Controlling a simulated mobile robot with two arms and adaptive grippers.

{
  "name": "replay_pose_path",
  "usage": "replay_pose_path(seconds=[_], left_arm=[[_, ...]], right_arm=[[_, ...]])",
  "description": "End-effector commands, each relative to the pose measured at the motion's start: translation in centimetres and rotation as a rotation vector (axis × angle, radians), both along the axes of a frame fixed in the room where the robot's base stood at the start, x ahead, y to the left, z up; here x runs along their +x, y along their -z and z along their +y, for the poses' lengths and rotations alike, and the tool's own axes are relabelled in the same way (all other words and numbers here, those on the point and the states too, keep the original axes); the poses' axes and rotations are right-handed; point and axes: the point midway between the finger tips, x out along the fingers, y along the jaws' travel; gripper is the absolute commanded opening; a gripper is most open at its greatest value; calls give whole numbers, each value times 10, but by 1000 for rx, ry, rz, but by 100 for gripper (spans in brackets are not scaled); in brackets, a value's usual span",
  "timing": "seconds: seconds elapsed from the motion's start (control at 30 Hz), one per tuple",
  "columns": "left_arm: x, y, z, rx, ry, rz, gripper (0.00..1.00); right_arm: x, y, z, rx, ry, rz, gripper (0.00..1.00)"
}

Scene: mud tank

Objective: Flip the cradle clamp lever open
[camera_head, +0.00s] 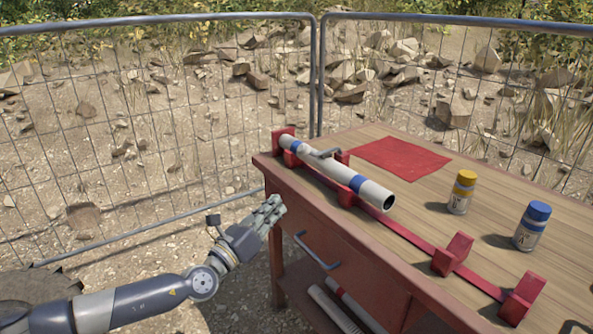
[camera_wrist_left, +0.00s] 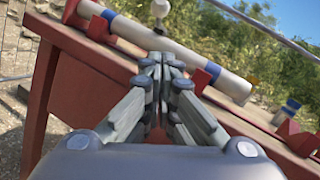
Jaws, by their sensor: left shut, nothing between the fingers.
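A white tube with blue bands (camera_head: 372,190) lies in a red cradle (camera_head: 346,196) along the near left edge of the table. A grey clamp lever (camera_head: 325,153) lies across the top of the tube near its far end. In the left wrist view the tube (camera_wrist_left: 195,62) crosses behind the fingers, and a pale round knob (camera_wrist_left: 160,9) stands above it. My left gripper (camera_head: 274,205) is shut and empty, beside the table's left side and apart from the lever. Its closed fingertips (camera_wrist_left: 162,60) point toward the tube. My right gripper is not in view.
The wooden table (camera_head: 420,220) also holds a red mat (camera_head: 399,157), a yellow-capped bottle (camera_head: 462,192), a blue-capped bottle (camera_head: 532,226) and empty red supports (camera_head: 452,254). A drawer handle (camera_head: 316,252) sticks out on the near side. A mesh fence (camera_head: 150,130) stands behind.

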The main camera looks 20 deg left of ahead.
Motion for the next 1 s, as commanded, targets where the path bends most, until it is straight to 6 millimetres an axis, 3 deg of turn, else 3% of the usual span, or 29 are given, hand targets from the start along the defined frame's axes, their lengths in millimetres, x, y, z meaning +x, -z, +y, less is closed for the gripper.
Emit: replay_pose_path(seconds=[0.23, 0.7, 0.77, 1.0], left_arm=[[14, -4, -4, -3, -2, -2, 0], [95, -19, -33, -2, -1, -1, 0], [102, -30, -30, -2, -2, -3, 0], [117, -47, -28, -2, -1, 1, 0]], right_arm=[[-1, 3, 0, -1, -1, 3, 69], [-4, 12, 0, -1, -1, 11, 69], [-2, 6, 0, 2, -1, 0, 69], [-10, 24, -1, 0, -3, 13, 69]])
